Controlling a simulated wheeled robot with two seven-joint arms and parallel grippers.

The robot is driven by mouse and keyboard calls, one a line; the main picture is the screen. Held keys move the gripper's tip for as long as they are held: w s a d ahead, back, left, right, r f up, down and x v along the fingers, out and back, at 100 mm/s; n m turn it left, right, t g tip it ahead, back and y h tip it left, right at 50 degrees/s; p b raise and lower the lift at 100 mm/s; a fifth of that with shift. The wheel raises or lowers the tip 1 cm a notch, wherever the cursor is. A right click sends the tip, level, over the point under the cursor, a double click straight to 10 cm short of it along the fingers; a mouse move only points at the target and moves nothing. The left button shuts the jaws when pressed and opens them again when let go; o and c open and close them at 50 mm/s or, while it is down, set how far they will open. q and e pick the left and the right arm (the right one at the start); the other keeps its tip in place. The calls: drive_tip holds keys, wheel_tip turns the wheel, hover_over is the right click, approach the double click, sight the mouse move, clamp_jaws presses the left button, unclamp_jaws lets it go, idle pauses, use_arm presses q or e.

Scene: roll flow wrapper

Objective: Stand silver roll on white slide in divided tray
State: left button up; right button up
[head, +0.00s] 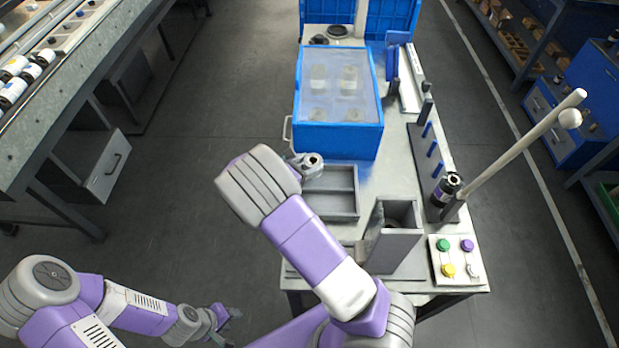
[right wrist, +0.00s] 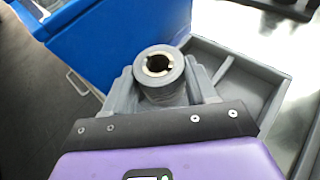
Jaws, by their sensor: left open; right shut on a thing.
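My right gripper (right wrist: 162,88) is shut on the silver roll (right wrist: 158,65), a short grey cylinder with a hollow core, its open end facing up. In the head view the roll (head: 313,161) shows at the far left corner of the grey divided tray (head: 357,196), close to the blue box. In the right wrist view the tray (right wrist: 270,72) lies to the right of the roll; contact between them cannot be told. I cannot make out a white slide; my right arm covers part of the tray. My left gripper (head: 230,318) is open and empty, low at the left, away from the table.
A blue box (head: 340,138) with a clear lid stands behind the tray. A grey upright bin (head: 392,240) stands in front right. A pegged rack (head: 432,150) with a dark roll (head: 447,187), a slanted pale pole (head: 525,142) and a panel with coloured knobs (head: 455,262) line the right side.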

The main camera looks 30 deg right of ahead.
wheel_tip(320, 180, down, 4)
drive_tip(key=shift+f+b, duration=0.2)
drive_tip(key=shift+b, duration=0.6)
drive_tip(key=shift+r, duration=0.15)
drive_tip(key=o, duration=0.7)
drive_tip(key=shift+f, duration=0.2)
drive_tip(key=o, duration=0.4)
drive_tip(key=shift+r, duration=0.25)
drive_tip(key=p+v, duration=0.3)
drive_tip(key=v, duration=0.9)
drive_tip(key=shift+f, duration=0.15)
